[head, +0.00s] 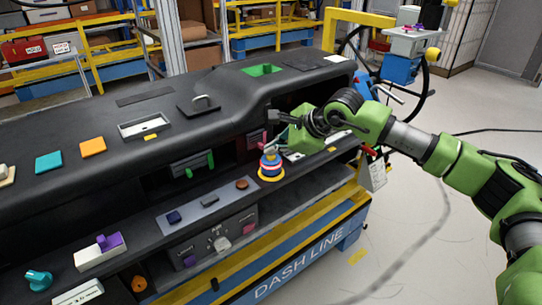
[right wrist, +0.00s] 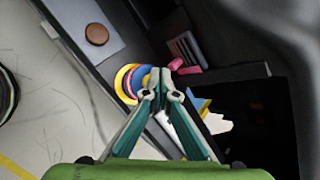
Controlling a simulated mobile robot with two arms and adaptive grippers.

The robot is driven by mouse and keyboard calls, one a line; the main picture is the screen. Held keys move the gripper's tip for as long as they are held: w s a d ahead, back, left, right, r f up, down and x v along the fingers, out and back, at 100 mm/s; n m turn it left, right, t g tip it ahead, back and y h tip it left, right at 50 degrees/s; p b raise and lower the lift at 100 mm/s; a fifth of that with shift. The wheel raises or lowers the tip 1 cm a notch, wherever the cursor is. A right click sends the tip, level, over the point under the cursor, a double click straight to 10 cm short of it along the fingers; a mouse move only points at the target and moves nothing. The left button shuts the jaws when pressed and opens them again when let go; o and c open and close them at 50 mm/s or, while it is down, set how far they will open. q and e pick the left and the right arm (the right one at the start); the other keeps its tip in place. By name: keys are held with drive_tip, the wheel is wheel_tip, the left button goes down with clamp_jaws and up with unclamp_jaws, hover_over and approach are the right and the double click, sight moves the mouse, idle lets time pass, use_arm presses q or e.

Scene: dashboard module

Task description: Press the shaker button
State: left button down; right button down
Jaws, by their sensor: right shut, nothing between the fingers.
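A round stacked piece (head: 270,166) with a yellow base and blue and red rings stands on the dashboard's lower ledge. I cannot tell for sure whether it is the shaker button. It also shows in the right wrist view (right wrist: 130,80), just left of my fingertips and partly hidden by them. My right gripper (head: 279,142) is shut and empty, just above and beside this piece. Its fingertips (right wrist: 166,80) meet in the wrist view; I cannot tell whether they touch it. A brown round button (head: 242,184) sits left of the piece. My left gripper is not in view.
The black dashboard (head: 100,130) overhangs the ledge, with a dark recess behind my right gripper. A pink-tabbed vent (right wrist: 185,55) is close to the fingers. A purple slider (head: 110,241) and a teal knob (head: 38,278) are at the left. Open floor lies right.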

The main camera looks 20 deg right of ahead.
sight(273, 157)
drive_tip(key=shift+f, duration=0.15)
idle(0.3)
drive_tip(key=shift+r, duration=0.9)
drive_tip(key=shift+r+p, duration=1.25)
drive_tip(key=shift+r, duration=1.3)
drive_tip(key=shift+f, duration=0.1)
